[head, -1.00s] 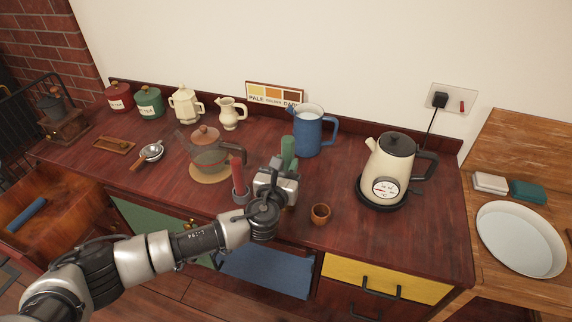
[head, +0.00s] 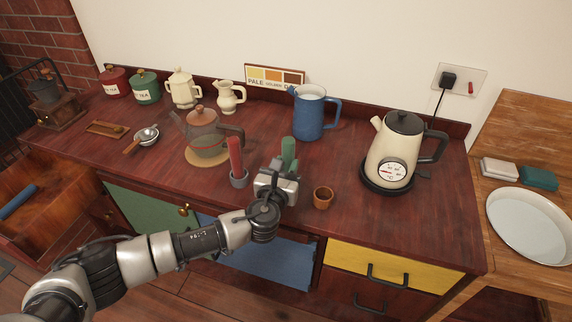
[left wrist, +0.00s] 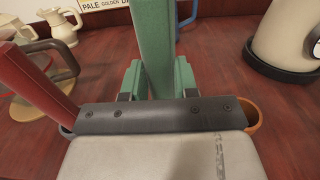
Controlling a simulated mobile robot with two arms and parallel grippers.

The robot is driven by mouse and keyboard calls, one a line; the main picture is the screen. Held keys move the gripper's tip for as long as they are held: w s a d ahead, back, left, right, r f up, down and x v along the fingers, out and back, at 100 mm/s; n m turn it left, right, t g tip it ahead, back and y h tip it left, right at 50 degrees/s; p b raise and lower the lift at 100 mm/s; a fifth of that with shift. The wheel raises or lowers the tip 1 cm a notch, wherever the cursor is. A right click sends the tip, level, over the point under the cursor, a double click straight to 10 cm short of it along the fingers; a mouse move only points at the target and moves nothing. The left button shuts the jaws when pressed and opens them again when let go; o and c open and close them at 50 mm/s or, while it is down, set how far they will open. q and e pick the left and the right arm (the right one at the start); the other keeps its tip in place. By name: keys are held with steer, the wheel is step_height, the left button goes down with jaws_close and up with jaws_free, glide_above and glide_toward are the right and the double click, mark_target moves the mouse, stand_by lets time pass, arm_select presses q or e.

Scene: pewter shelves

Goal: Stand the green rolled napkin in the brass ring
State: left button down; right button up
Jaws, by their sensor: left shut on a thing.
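The green rolled napkin (head: 288,148) stands upright in my left gripper (head: 280,172), which is shut on it. It also shows in the left wrist view (left wrist: 153,40), between the two fingers. The brass ring (head: 322,197) is a small orange-brown cup shape on the counter, to the right of my left gripper and apart from it. In the left wrist view only a bit of the ring (left wrist: 256,110) shows past the gripper body. The napkin's lower end is hidden behind the gripper. My right gripper is not in view.
A red roll (head: 236,155) stands in a grey ring (head: 239,179) close left of my gripper. A glass teapot (head: 208,140) is behind it, a blue jug (head: 309,118) is at the back, and a cream kettle (head: 396,155) stands right. Counter around the brass ring is clear.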

arm_select(q)
steer(key=c, duration=0.8)
jaws_free()
steer(key=shift+s, duration=0.1)
steer(key=v, duration=1)
steer(key=shift+s+a+b, duration=0.15)
steer(key=shift+s+b, duration=0.15)
